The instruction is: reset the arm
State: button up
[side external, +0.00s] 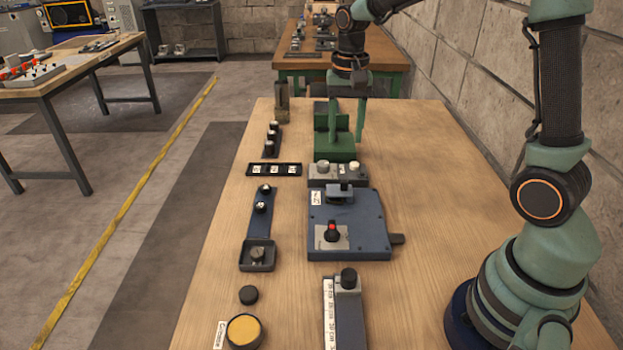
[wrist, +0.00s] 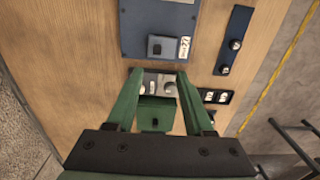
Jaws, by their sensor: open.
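My gripper (side external: 345,122) is at the far part of the wooden table, pointing down, with its green fingers apart and nothing seen between them. In the side view it is at a green block-like fixture (side external: 336,150), and I cannot tell whether they touch. In the wrist view the open fingers (wrist: 154,80) reach on either side of the green fixture (wrist: 154,112) and towards a small grey box with two knobs (wrist: 157,85).
A blue-grey box with a red-tipped knob (side external: 348,225) sits mid-table. Beside it are a dark strip with knobs (side external: 262,210), a labelled black rack (side external: 274,169) and a square tray (side external: 257,256). A yellow round button (side external: 244,331) is nearer. The table's right side (side external: 435,190) is clear.

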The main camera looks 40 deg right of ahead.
jog(key=s+a+r+n+t, duration=0.2)
jog(key=s+r+n, duration=0.1)
jog(key=s, duration=0.3)
jog(key=s+a+r+n+t, duration=0.3)
jog(key=s+r+n, duration=0.1)
jog(key=s+n, duration=0.2)
jog(key=shift+a+t, duration=0.2)
jog(key=shift+t, duration=0.1)
dwell(0.6)
